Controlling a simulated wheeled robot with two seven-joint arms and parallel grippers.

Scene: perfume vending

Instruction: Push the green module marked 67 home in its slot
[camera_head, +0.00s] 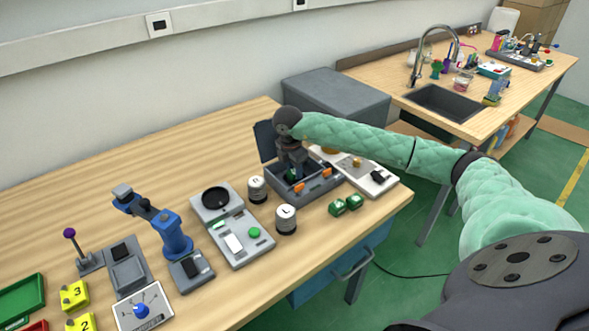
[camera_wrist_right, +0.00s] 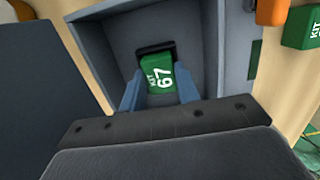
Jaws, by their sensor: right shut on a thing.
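The green module marked 67 (camera_wrist_right: 158,76) is between the two blue fingers of my right gripper (camera_wrist_right: 160,88), with its white "KIT 67" label facing the wrist camera. Its far end meets a dark slot (camera_wrist_right: 155,48) inside a grey open case; how deep it sits I cannot tell. In the head view my right gripper (camera_head: 292,167) points down into the dark grey case (camera_head: 315,188), whose lid stands open. The gripper and arm hide most of the slot there. My left gripper is not in view.
Two green kit blocks (camera_head: 346,205) lie in front of the case. Two white-topped jars (camera_head: 286,219) and a grey scale (camera_head: 232,226) stand to its left. A light panel (camera_head: 376,178) lies to the right, and a big grey box (camera_head: 336,100) stands behind.

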